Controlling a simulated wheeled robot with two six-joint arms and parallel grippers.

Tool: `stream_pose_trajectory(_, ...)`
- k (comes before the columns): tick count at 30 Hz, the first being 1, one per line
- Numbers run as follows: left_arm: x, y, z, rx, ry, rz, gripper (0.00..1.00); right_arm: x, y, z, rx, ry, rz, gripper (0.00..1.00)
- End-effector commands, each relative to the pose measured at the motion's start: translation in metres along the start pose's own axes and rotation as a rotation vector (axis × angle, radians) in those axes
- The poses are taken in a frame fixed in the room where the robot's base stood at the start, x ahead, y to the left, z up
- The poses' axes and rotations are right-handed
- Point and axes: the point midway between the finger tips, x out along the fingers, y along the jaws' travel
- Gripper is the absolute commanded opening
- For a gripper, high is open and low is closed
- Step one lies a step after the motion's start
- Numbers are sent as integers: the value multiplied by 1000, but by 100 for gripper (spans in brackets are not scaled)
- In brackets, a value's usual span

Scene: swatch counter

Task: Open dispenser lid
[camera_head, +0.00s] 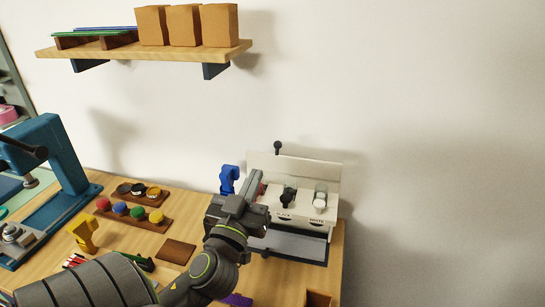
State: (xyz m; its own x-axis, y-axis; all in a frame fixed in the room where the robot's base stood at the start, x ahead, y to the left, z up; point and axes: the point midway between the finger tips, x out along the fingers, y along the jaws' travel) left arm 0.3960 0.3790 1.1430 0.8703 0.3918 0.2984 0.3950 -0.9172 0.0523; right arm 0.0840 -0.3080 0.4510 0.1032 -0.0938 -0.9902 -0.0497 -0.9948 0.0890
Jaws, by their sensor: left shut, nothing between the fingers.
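The dispenser (312,224) is a pale box at the back right of the counter, with labels reading black and white on its front. A pale panel (318,172), apparently its lid, stands raised at its back, with a dark knob (277,147) above its top edge. A black piece (287,197) and a white piece (320,200) show inside. My left gripper (258,184) is shut and empty at the dispenser's left side, hiding part of it. I cannot tell whether it touches the dispenser. My right gripper is out of view.
A blue clamp-like piece (228,179) stands just left of my gripper. Racks of coloured caps (136,213), a yellow piece (83,234) and a brown square (176,251) lie further left. A blue press (55,165) stands at the far left. A shelf (150,54) with boxes hangs above.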

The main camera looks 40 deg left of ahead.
Motion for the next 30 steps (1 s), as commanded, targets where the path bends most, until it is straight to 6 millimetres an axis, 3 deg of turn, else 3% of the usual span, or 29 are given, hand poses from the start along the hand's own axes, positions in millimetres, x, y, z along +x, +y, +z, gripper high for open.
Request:
stream_pose_trajectory(3,31,1,-6,5,3,1,0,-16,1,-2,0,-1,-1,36)
stream_pose_trajectory(10,79,0,-5,3,1,0,0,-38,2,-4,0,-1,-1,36)
stream_pose_trajectory(18,98,0,22,2,-1,-1,0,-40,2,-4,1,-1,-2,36)
stream_pose_trajectory(30,103,0,29,1,-1,1,0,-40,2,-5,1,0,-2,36)
